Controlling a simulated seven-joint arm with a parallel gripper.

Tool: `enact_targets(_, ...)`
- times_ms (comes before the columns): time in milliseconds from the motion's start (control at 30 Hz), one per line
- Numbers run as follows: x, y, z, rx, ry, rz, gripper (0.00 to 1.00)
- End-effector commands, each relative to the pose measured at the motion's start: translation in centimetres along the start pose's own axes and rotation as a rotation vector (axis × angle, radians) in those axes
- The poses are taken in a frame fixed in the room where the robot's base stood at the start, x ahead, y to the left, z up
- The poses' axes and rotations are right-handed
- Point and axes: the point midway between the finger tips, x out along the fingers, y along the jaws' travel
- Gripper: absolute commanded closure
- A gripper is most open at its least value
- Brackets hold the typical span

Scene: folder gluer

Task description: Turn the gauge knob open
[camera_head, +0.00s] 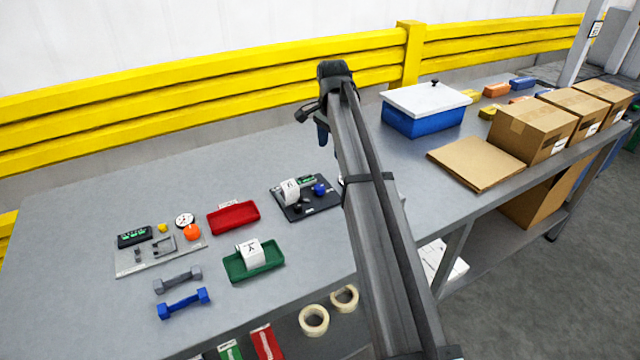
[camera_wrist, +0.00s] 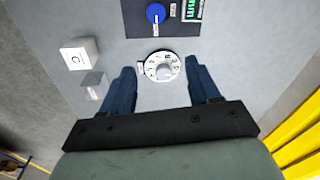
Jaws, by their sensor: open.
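In the wrist view, a white round dial (camera_wrist: 165,66) with printed marks and a pale central knob appears between my fingertips. A round blue knob (camera_wrist: 156,13) stands beyond it on a dark panel, beside a green-lit display (camera_wrist: 193,9). In the head view the blue knob (camera_head: 319,189) is on the dark panel (camera_head: 322,207); my arm hides the area right of it. I cannot tell which knob is the gauge knob. My gripper (camera_wrist: 161,74) is open and empty, its two blue fingers apart; in the head view one finger (camera_head: 322,133) shows.
Left on the table are a grey panel (camera_head: 135,265) with an orange knob (camera_head: 192,232), red (camera_head: 233,218) and green (camera_head: 236,268) trays, and two dumbbells. A blue lidded box (camera_head: 425,122) and cardboard boxes stand right. A yellow barrier (camera_head: 200,100) runs behind.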

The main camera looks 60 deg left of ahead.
Motion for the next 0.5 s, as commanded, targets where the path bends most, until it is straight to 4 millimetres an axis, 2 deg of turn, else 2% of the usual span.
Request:
enact_targets(33,-0.4,-0.5,1.3,0.008,-0.023,0.015,0.39)
enact_targets(100,-0.6,-0.7,2.5,0.019,-0.045,0.032,0.39)
enact_targets(233,-0.3,-0.7,3.2,0.027,-0.061,0.044,0.39)
enact_targets(500,3.5,-0.4,3.4,0.026,-0.060,0.045,0.39)
